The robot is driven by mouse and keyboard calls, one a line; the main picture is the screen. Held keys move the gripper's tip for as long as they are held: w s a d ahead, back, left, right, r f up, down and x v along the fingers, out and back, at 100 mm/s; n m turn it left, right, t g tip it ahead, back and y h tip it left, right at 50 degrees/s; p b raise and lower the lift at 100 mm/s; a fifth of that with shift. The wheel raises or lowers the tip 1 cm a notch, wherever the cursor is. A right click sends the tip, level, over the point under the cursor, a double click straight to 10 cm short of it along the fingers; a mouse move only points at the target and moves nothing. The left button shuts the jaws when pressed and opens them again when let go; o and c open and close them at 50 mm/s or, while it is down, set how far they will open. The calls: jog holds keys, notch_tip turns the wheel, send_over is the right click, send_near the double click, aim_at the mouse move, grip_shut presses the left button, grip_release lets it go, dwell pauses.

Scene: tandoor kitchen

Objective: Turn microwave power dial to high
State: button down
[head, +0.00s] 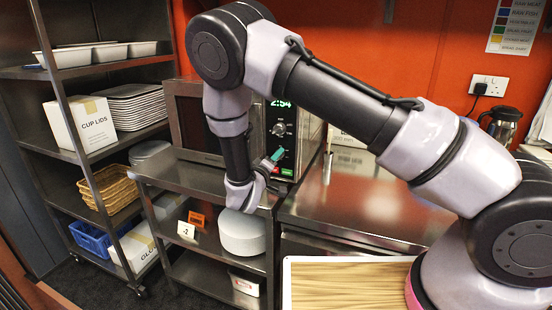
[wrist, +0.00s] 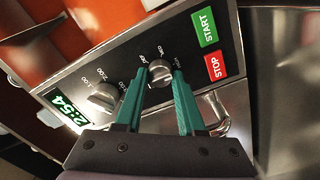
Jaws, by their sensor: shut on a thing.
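The microwave (head: 190,120) stands on a steel counter, with a lit display reading 2:54. In the wrist view its control panel holds two round dials. The smaller dial (wrist: 159,73), beside the red STOP button (wrist: 216,66), sits between the green fingertips of my gripper (wrist: 160,78). The fingers are shut on this dial, one on each side. The larger dial (wrist: 103,97) is nearer the display (wrist: 66,115) and is untouched. In the head view my gripper (head: 275,158) reaches the lower part of the panel. The small print around the dials is partly unreadable.
A green START button (wrist: 205,27) is beside STOP. A steel counter (head: 330,205) with a kettle (head: 502,124) lies to the right. A shelf rack with trays (head: 128,103) and a cup lids box (head: 80,124) stands at left. A steel trolley (head: 190,177) is below my gripper.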

jog(key=c, duration=0.5)
grip_release()
jog(key=v, duration=1)
jog(key=shift+s+a, duration=0.15)
jog(key=shift+s, duration=0.25)
